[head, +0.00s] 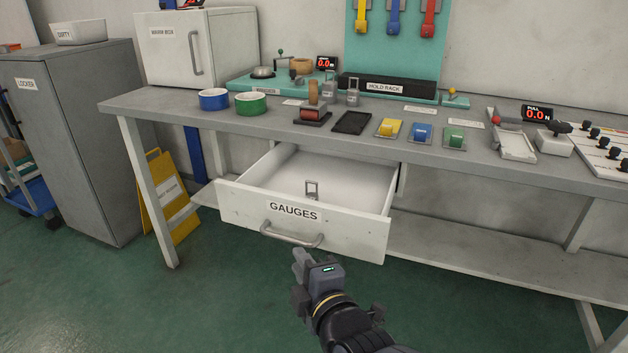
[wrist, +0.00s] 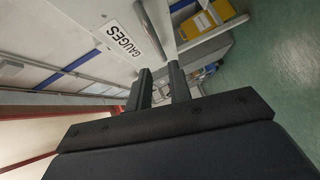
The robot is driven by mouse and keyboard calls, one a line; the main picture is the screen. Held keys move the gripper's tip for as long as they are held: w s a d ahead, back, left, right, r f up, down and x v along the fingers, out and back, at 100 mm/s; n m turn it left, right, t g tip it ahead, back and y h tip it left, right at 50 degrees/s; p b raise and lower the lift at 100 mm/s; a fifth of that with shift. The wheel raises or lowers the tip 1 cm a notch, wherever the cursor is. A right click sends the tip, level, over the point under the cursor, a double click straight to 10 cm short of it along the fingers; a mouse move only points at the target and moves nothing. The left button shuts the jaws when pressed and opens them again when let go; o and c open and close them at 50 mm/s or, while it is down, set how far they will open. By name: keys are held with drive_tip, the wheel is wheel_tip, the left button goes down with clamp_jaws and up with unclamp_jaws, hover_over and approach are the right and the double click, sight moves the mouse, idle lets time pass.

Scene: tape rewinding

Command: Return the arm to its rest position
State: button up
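My gripper (head: 300,262) is in front of the open gauges drawer, just below the drawer's handle (head: 292,236) in the head view. In the wrist view, the two dark fingers of my gripper (wrist: 160,72) stand apart with nothing between them. The white drawer front (head: 340,228), labelled GAUGES, fills the upper left of the wrist view, with the grey handle (wrist: 144,18) beyond the fingertips. The fingers look clear of the handle. The rest of my arm reaches in from the bottom of the head view.
The drawer is pulled out under the workbench (head: 165,103), with a small metal gauge (head: 312,189) inside. A yellow floor sign (head: 165,200) and grey locker (head: 85,150) stand left. The green floor in front is clear.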

sight(285, 239)
drive_tip(key=b+x, duration=0.2)
drive_tip(key=x, duration=0.7)
drive_tip(key=shift+f, duration=0.1)
drive_tip(key=shift+w+a, duration=0.1)
drive_tip(key=shift+w, duration=0.45)
